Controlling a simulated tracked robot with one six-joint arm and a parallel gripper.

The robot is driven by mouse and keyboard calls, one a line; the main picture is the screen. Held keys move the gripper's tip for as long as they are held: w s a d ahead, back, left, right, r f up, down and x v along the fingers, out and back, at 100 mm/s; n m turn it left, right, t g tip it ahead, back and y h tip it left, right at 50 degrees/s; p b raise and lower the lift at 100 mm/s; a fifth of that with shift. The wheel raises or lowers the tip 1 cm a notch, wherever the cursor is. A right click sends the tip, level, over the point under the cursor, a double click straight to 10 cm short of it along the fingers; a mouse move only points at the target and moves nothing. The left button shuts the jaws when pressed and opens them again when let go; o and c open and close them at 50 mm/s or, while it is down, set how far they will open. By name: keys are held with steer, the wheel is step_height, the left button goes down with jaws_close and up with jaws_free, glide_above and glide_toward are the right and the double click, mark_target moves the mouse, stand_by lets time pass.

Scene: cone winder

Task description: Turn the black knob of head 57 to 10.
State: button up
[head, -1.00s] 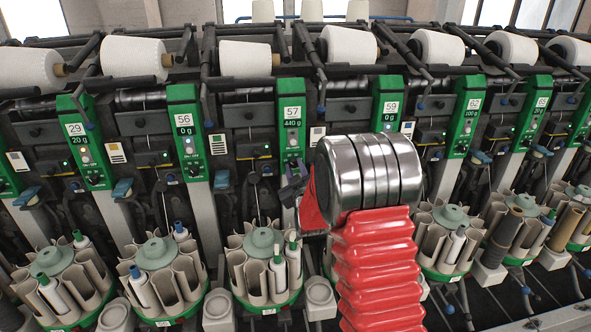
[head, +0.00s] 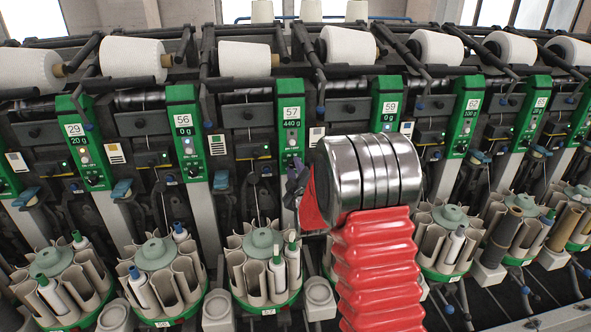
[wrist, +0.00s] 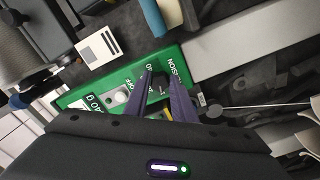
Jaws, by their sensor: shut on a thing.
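Head 57's green panel (head: 291,112) stands near the middle of the head view, its display reading 440 g. In the wrist view the same panel (wrist: 104,84) lies tilted, with a partly visible display (wrist: 97,103) and a pale round button (wrist: 121,97). My gripper (wrist: 161,80) is shut on the black knob (wrist: 160,84) at the panel's end, one dark finger on each side. The fingers hide much of the knob, and I cannot read its pointer. In the head view my gripper (head: 294,166) is at the panel's lower end, and the knob is hidden there.
Neighbouring panels 56 (head: 187,133) and 59 (head: 388,105) flank this head. Yarn cones (head: 245,59) sit above. A bobbin magazine (head: 262,243) stands below. In the wrist view a white label plate (wrist: 98,51) and a blue lever (wrist: 151,18) are close by.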

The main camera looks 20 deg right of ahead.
steer(key=shift+a, duration=0.15)
steer(key=o, duration=1.1)
steer(key=shift+c, duration=0.2)
steer(key=shift+s, duration=0.15)
steer(key=v, duration=1.3)
steer(key=shift+s, duration=0.25)
